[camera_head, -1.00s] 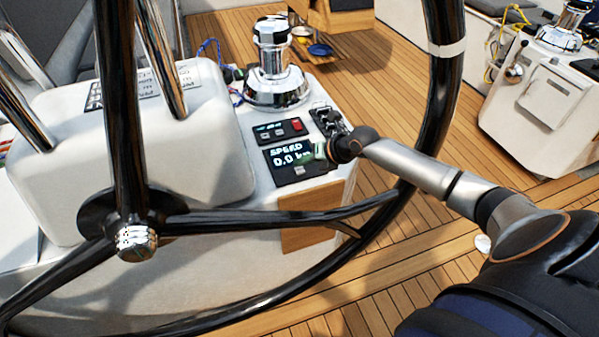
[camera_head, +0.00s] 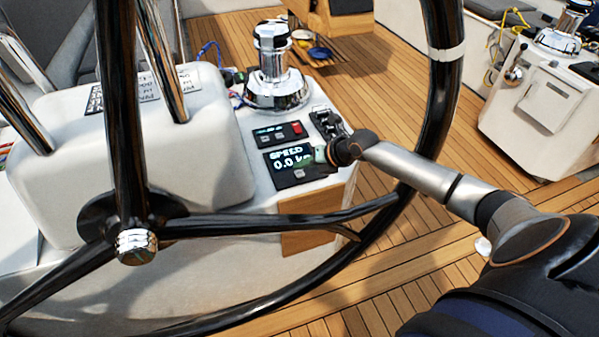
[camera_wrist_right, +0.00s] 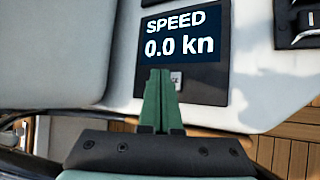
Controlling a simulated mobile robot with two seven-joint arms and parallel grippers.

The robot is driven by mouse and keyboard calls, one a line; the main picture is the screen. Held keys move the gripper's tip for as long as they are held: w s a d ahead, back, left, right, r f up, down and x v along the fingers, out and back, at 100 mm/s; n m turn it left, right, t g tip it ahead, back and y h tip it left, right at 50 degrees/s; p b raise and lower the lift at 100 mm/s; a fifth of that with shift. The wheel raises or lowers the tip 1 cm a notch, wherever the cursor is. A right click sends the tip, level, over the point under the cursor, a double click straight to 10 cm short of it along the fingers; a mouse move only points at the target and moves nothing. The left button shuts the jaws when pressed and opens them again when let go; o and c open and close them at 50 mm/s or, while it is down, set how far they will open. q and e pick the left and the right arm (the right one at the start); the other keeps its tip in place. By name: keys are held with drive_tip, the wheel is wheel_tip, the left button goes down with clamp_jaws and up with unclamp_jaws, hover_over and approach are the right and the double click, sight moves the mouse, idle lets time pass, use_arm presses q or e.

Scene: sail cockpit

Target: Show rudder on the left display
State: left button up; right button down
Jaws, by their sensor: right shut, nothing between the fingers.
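The display (camera_head: 289,163) sits on the white console behind the wheel and reads "SPEED 0.0 kn". In the right wrist view the same display (camera_wrist_right: 183,40) shows the full text, with a small grey button (camera_wrist_right: 176,80) below the figures. My right gripper (camera_head: 318,155) reaches in from the right beside the display. In the right wrist view its green fingers (camera_wrist_right: 160,75) are shut and empty, with the tips just left of the grey button. I cannot tell whether they touch the panel. My left gripper is not in view.
A smaller panel (camera_head: 279,133) with a red button lies behind the display. A chrome winch (camera_head: 272,75) stands farther back, with a clutch (camera_head: 328,124) to its right. The black steering wheel (camera_head: 440,100) rims the space in front of the console.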

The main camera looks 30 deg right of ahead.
sight(303, 175)
idle(0.8)
drive_tip(key=shift+f+b, duration=0.45)
drive_tip(key=shift+b, duration=0.2)
drive_tip(key=shift+f+b, duration=0.45)
drive_tip(key=shift+b, duration=0.1)
idle(0.5)
drive_tip(key=shift+r, duration=0.15)
drive_tip(key=shift+r+p, duration=0.55)
drive_tip(key=shift+r, duration=0.2)
drive_tip(key=shift+r, duration=0.1)
drive_tip(key=shift+r+p, duration=1.7)
drive_tip(key=shift+r, duration=0.75)
